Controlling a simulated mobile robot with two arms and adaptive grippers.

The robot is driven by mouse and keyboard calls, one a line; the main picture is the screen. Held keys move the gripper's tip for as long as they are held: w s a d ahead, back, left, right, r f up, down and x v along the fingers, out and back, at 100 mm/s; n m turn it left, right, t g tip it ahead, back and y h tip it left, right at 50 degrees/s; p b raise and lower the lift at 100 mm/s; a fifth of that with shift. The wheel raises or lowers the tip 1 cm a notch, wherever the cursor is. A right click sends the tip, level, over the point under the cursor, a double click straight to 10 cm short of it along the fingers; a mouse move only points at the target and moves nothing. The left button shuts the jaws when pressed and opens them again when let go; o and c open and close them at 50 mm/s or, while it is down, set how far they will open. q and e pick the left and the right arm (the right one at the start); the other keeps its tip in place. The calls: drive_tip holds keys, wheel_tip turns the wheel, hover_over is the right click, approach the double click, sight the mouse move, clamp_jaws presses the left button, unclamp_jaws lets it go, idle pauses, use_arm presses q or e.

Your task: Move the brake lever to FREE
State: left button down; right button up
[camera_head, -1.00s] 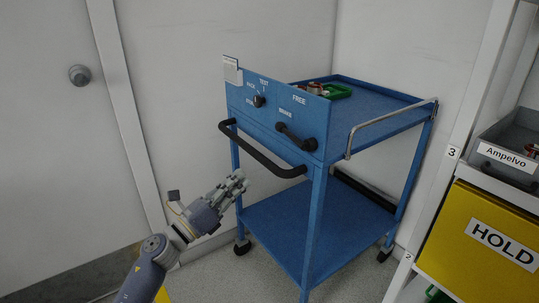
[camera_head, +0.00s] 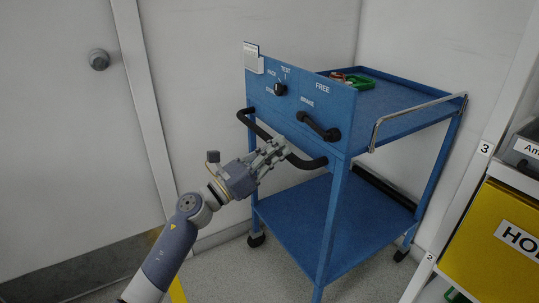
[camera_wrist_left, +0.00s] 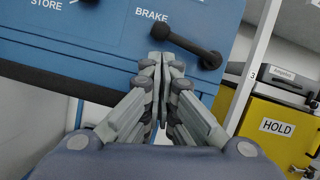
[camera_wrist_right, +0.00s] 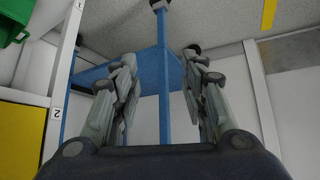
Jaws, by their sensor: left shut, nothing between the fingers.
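The black brake lever (camera_head: 319,126) is on the front panel of the blue cart (camera_head: 278,93). It slopes from upper left to a knob at lower right. The BRAKE label (camera_head: 307,102) is by its upper left end; the FREE label (camera_head: 322,87) is higher and to the right. My left gripper (camera_head: 279,149) is shut and empty, in front of the cart's push handle. In the left wrist view the lever (camera_wrist_left: 188,47) is just beyond the left fingertips (camera_wrist_left: 163,60); contact cannot be told. My right gripper (camera_wrist_right: 160,62) is open and empty, seen only in its own wrist view.
The black push handle (camera_head: 258,131) crosses below the panel, close to my left gripper. A dial (camera_head: 280,90) is left of the lever. A green tray (camera_head: 360,83) lies on the cart top. A yellow HOLD bin (camera_head: 500,230) stands right.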

sight(316, 126)
use_arm(q)
drive_tip(key=x, duration=0.4)
drive_tip(key=shift+w, duration=0.1)
drive_tip(key=shift+w+d+r, duration=0.2)
drive_tip(key=shift+w+d, duration=0.1)
drive_tip(key=shift+d, duration=0.1)
use_arm(e)
drive_tip(key=shift+w+a+r+t, duration=0.3)
drive_tip(key=shift+w+r+t, duration=0.25)
drive_tip(key=shift+w, duration=0.35)
drive_tip(key=shift+w, duration=0.1)
